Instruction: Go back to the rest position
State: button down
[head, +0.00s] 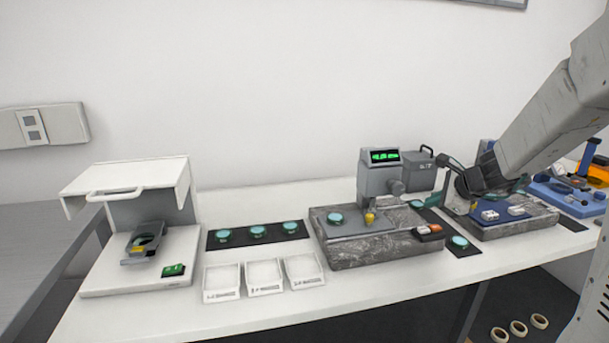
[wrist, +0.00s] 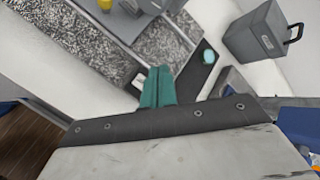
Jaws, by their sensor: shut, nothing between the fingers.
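My gripper (wrist: 160,70) shows in the wrist view as two teal fingers pressed together, with nothing between them. In the head view my arm comes in from the upper right, and my gripper (head: 436,201) hangs over the right part of the bench, just right of the grey instrument (head: 379,180) with the green display. The fingertips are small and hard to make out there. In the wrist view the speckled granite block (wrist: 70,40) lies beyond the fingers, and a dark mat with a teal disc (wrist: 208,57) lies to their right.
The white-hooded interferometer (head: 125,180) stands at the left with its hood raised. Three white trays (head: 264,275) and a dark mat with teal discs (head: 257,232) lie mid-bench. A grey case (head: 419,170) stands behind my gripper; a second granite block (head: 515,226) is right.

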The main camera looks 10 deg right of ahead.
jog(key=s+a+r+n+g+y, duration=0.15)
jog(key=s+a+n+g, duration=0.55)
jog(key=s+a+n, duration=0.9)
jog(key=s+a+r+n+h, duration=0.1)
jog(key=s+n, duration=0.3)
jog(key=s, duration=0.5)
jog(key=s+a+r+n+h, duration=0.2)
jog(key=s+r+n, duration=0.1)
jog(key=s, duration=0.6)
jog(key=shift+a+r+n+g+h, duration=0.2)
jog(key=shift+n+g+h, duration=0.15)
jog(key=shift+n, duration=0.25)
